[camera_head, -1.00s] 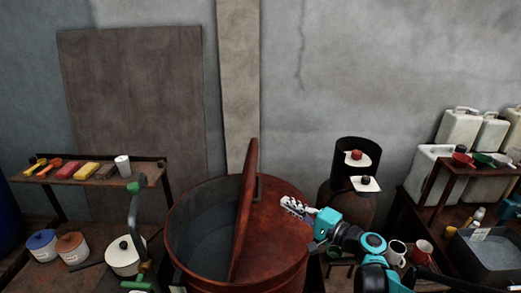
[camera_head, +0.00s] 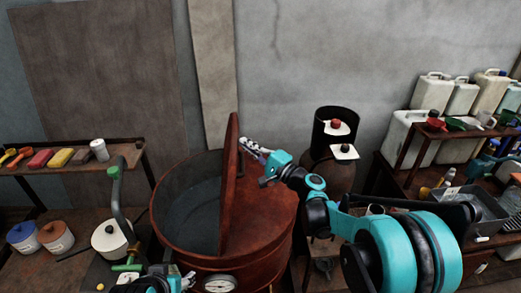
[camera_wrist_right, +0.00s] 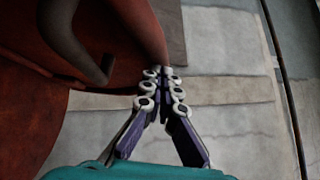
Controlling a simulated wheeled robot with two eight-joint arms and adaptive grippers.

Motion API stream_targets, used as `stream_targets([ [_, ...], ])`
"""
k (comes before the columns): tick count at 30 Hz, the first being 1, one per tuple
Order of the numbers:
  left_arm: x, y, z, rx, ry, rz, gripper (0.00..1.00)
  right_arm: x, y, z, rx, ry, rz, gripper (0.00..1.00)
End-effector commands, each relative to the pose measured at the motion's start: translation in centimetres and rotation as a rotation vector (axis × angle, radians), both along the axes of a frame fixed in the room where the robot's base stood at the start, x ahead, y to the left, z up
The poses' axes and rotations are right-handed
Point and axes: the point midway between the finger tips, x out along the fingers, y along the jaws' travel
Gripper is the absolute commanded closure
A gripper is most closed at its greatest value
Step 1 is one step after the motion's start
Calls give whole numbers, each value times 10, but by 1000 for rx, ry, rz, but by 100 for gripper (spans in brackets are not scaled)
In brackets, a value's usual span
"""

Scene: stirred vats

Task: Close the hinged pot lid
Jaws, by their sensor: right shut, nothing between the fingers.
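The pot is a large rust-red vat (camera_head: 262,235) in the middle of the head view. Its left half is open, showing a grey inside (camera_head: 190,210). The hinged lid (camera_head: 230,185) stands nearly upright, edge-on, along the middle of the top. My right gripper (camera_head: 245,143) is shut and empty, at the right face of the lid near its top. In the right wrist view its fingertips (camera_wrist_right: 165,75) are at the lid's edge (camera_wrist_right: 143,28); contact is unclear. A dark bar handle (camera_wrist_right: 88,48) shows there too. Part of my left gripper (camera_head: 178,280) shows at the bottom edge; its fingers are unclear.
A gauge (camera_head: 219,284) is on the vat's front. A white pot (camera_head: 110,238) and a green-handled post (camera_head: 116,190) stand left. A dark cylinder (camera_head: 335,130) stands behind right. Canisters (camera_head: 432,92) and a grey basin (camera_head: 470,208) are at right.

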Motion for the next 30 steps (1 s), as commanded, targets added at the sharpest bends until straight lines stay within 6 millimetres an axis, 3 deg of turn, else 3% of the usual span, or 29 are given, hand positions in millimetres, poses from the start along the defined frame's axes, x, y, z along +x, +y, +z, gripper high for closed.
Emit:
stream_targets([
  [5,0,0,0,0,0,0,49,0,12,3,-1,-1,0,100],
  [20,0,0,2,0,0,0,49,-1,17,5,-12,-1,0,100],
  [26,0,0,11,0,0,0,49,-1,38,12,-79,-1,3,100],
  [30,0,0,21,0,0,0,49,-2,66,18,-170,-2,4,100],
])
